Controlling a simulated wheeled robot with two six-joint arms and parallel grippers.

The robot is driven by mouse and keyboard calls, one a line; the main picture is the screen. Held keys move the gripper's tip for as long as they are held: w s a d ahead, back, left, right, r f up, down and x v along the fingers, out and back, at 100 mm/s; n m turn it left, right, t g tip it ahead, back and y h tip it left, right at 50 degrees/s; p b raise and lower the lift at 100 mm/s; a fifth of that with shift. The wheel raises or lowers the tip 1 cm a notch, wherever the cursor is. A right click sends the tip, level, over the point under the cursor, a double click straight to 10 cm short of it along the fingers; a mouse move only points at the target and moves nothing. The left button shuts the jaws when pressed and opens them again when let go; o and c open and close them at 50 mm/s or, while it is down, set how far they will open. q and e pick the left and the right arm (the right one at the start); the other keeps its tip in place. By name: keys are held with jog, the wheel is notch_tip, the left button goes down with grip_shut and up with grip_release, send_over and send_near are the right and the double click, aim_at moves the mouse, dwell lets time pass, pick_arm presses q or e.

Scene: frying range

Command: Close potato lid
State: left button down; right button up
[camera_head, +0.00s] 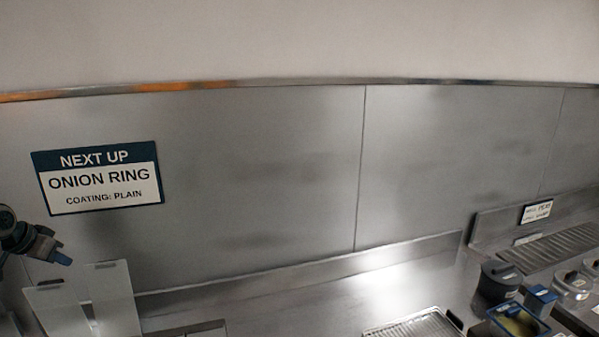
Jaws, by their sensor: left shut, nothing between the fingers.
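My left gripper (60,257) is at the left edge, shut and empty, in front of the steel back wall and above two upright pale panels. One pale panel (58,310) is at the far left and another pale panel (115,300) stands just right of it. They look like raised lids with small dark tabs on top, but I cannot tell whether either is the potato lid. No potato label is readable. The gripper appears apart from both panels. Their lower parts are cut off by the frame's bottom edge. My right gripper is not in view.
A wire rack tray (418,328) is at the bottom middle. At the lower right are a dark round pot (497,284), a blue box (540,299), a blue-rimmed container (493,315) and lidded clear jars (571,288). A sign (100,178) reads "NEXT UP ONION RING".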

pick_arm(q)
jog(key=shift+f, duration=0.1)
dwell(0.6)
notch_tip(320, 180, down, 6)
jog(key=b, duration=0.1)
jog(key=shift+b, duration=0.3)
dwell(0.6)
jog(key=shift+d, duration=0.1)
jog(key=shift+s, duration=0.1)
jog(key=shift+s, duration=0.3)
notch_tip(320, 180, up, 10)
jog(key=p, duration=0.3)
send_over(63, 279)
jog(key=w, duration=0.2)
jog(key=shift+s, duration=0.1)
